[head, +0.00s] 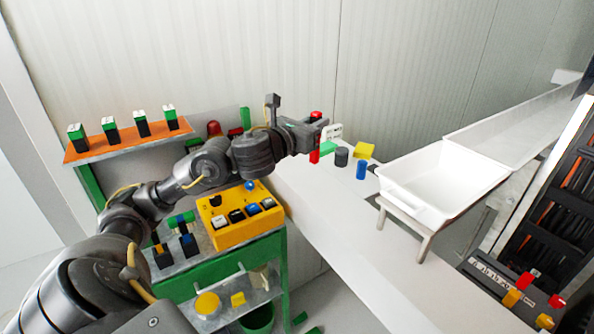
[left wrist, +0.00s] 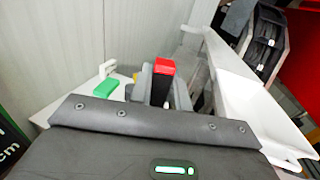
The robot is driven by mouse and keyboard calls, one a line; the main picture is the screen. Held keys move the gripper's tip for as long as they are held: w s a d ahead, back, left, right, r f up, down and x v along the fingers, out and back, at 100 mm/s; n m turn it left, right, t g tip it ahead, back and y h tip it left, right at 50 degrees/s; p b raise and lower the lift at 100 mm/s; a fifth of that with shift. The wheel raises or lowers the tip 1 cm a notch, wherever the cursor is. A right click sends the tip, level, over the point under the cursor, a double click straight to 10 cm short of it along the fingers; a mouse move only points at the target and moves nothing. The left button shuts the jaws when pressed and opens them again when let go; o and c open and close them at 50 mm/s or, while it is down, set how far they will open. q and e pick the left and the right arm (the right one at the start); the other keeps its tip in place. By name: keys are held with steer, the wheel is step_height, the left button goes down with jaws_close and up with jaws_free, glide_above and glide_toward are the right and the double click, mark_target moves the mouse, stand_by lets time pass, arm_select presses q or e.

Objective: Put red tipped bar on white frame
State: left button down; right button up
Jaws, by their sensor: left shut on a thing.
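My left gripper (head: 317,137) is shut on the red tipped bar (head: 315,115) and holds it upright at the far end of the white table. Red shows above and below the fingers in the head view. In the left wrist view the bar (left wrist: 165,67) has a red end and a dark body between the grey fingers. A small upright white frame (head: 333,131) stands just behind and right of the gripper, partly hidden; it also shows in the left wrist view (left wrist: 108,69), left of the bar. Whether the bar's lower end touches anything is unclear. My right gripper is out of view.
Near the gripper are a green block (head: 328,148), a dark cylinder (head: 342,157), a blue cylinder (head: 361,170) and a yellow block (head: 364,150). A white tray (head: 405,205) on a stand lies to the right. A yellow box (head: 222,238) is below my arm. The table's front is clear.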

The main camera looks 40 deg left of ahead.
arm_select(q)
steer(key=w+a+f+n+y+b, duration=0.1)
steer(key=w+a+f+b, duration=0.4)
steer(key=w+a+f, duration=0.5)
steer(key=shift+a+y, duration=0.5)
steer(key=shift+a, duration=0.15)
steer(key=f, duration=0.1)
steer(key=f+b, duration=0.2)
steer(key=f, duration=0.1)
steer(key=shift+w+a, duration=0.25)
steer(key=shift+w, duration=0.05)
